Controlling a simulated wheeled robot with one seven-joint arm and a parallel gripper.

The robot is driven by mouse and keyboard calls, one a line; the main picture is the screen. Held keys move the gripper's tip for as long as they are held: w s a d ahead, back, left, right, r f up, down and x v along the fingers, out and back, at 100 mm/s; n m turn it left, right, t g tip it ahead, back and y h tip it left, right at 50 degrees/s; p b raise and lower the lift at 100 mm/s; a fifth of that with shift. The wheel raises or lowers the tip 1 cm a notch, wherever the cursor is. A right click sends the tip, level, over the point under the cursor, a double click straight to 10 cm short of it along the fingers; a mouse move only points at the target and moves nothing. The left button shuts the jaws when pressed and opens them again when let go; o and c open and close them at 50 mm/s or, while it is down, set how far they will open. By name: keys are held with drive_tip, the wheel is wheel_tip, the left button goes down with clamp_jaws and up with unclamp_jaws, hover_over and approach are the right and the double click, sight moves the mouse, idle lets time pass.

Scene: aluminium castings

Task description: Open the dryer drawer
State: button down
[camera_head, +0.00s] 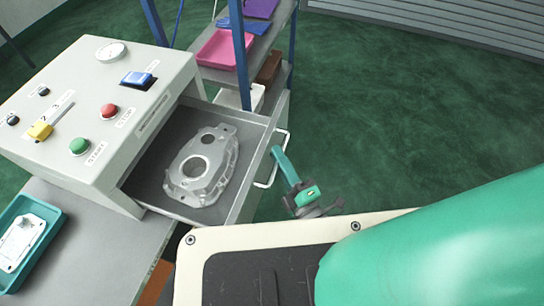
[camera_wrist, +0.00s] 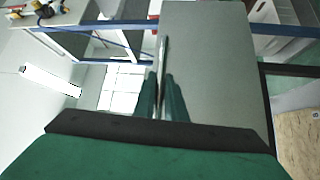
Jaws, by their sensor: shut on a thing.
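The dryer (camera_head: 95,110) is a light grey box with a gauge, buttons and switches on its sloped top. Its drawer (camera_head: 232,113) is pulled out to the right, and a grey aluminium casting (camera_head: 203,166) lies inside it. The drawer has a white bar handle (camera_head: 262,184) on its front. My gripper (camera_head: 277,152) is at this handle and shut on it. In the wrist view the fingers (camera_wrist: 161,98) close around the thin handle bar (camera_wrist: 163,55), beside the flat drawer front (camera_wrist: 212,70).
A shelf rack with blue posts (camera_head: 240,60) stands behind the drawer, holding a pink tray (camera_head: 222,50) and a white bin (camera_head: 238,98). A teal tray (camera_head: 50,212) with a white part stands on the grey bench (camera_head: 110,250). Green floor (camera_head: 400,110) lies open to the right.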

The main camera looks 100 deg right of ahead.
drive_tip(key=c, duration=2.1)
unclamp_jaws()
drive_tip(key=v, duration=1)
drive_tip(key=shift+s+a, duration=0.15)
drive_tip(key=shift+a, duration=0.15)
